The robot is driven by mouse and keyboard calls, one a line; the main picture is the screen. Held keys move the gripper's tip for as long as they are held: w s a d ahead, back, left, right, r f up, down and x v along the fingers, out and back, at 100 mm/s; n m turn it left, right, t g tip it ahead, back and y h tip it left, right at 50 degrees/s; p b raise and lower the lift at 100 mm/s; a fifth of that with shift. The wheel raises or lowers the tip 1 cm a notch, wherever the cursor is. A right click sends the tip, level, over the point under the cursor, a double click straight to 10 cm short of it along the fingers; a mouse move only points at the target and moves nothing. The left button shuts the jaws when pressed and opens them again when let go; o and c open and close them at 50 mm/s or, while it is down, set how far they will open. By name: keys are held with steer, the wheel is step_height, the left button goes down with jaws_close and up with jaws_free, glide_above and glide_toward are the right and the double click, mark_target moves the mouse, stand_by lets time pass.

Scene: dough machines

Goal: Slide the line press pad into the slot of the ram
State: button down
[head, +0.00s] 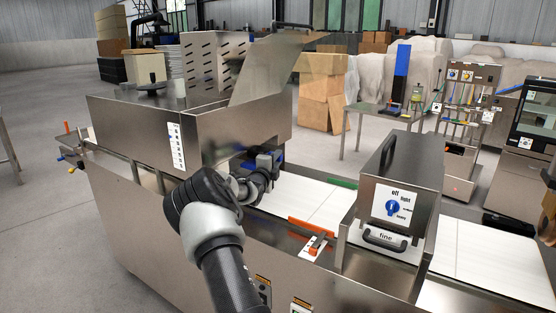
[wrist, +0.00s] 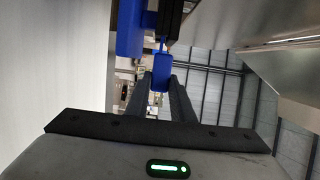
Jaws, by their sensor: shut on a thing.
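My gripper (head: 262,172) is at the open side of the large steel housing (head: 140,130), low above the white belt. In the wrist view its two dark fingers (wrist: 161,88) are shut on a small blue block (wrist: 160,72), which I take to be the grip of the line press pad. A thin neck joins this block to a black part (wrist: 171,20) above it. A larger blue piece (wrist: 130,30) is just left of the black part. In the head view blue parts (head: 277,156) show around the gripper. I cannot tell the ram's slot or whether the pad is in it.
The white belt (head: 300,197) runs right, under a steel press box (head: 398,190) with a blue knob. An orange-handled guide (head: 312,230) stands at the belt's near edge, a green strip (head: 342,183) at the far edge. A tilted clear panel (head: 272,65) is above.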

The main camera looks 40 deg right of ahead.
stand_by(0.3)
steer(key=c, duration=1.5)
jaws_free()
steer(key=shift+o, duration=0.2)
steer(key=s+d, duration=0.3)
steer(key=s, duration=0.9)
steer(key=shift+s+d+p, duration=0.2)
steer(key=shift+d+p, duration=0.2)
stand_by(0.3)
